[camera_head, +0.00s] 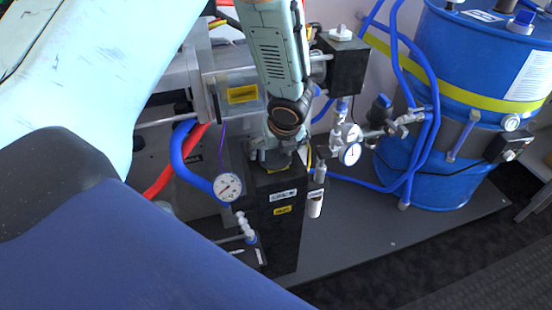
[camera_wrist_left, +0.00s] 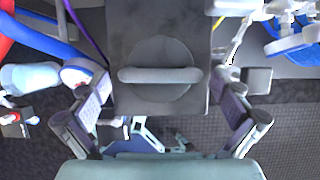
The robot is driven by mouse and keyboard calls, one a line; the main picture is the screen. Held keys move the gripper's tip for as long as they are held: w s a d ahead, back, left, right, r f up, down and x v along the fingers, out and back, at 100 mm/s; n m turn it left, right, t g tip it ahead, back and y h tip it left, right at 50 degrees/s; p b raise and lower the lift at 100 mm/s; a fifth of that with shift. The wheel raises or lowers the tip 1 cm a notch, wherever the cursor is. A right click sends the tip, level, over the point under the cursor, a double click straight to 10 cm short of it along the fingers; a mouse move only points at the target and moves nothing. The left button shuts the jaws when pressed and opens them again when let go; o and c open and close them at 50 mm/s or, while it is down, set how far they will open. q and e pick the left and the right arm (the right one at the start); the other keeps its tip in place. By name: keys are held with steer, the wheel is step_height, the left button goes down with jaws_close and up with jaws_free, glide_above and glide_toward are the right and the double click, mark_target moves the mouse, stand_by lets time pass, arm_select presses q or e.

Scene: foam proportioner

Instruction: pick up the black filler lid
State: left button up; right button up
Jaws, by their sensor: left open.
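The black filler lid (camera_wrist_left: 160,92) shows in the left wrist view as a dark grey disc with a raised bar handle (camera_wrist_left: 160,75) running left to right. It sits on the flat top of a dark box-shaped tank (camera_wrist_left: 125,35). My left gripper (camera_wrist_left: 163,96) is open, with one finger on each side of the lid and nothing held between them. In the head view my left gripper (camera_head: 272,155) is over the top of the black tank (camera_head: 262,220) and mostly hides the lid there. Whether the fingers touch the tank is unclear. My right gripper is not in view.
A pressure gauge (camera_head: 228,187) and blue and red hoses stand left of the tank. Another gauge (camera_head: 350,154) and valve fittings stand to the right. A large blue drum (camera_head: 455,110) is at the far right. The base plate (camera_head: 370,225) is clear in front of it.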

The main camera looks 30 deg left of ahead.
arm_select(q)
steer(key=shift+x, duration=1)
steer(key=shift+w+r, duration=0.1)
steer(key=shift+r, duration=0.05)
steer(key=shift+c, duration=0.3)
steer(key=shift+r, duration=0.15)
steer(key=c, duration=0.3)
steer(key=shift+a, duration=0.1)
steer(key=c, duration=0.8)
